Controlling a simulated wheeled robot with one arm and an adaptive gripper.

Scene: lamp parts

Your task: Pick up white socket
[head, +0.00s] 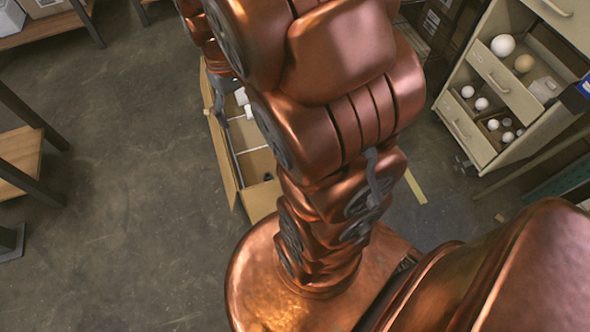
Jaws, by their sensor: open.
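A cardboard box (228,165) with inner dividers stands open on the floor, partly hidden behind my copper arm. Two small white pieces (242,97) show in its far compartment. One may be the white socket, but they are too small to tell apart. My gripper (221,102) is open at the box's far left side, just left of the white pieces and apart from them in the picture. Only part of its grey fingers shows, and nothing is seen between them. The right part of the box is hidden by my arm.
A beige cabinet (504,80) with open drawers holding white round bulbs stands at the upper right. Wooden-topped tables stand at the left edge (20,158) and upper left (45,27). The concrete floor left of the box is clear.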

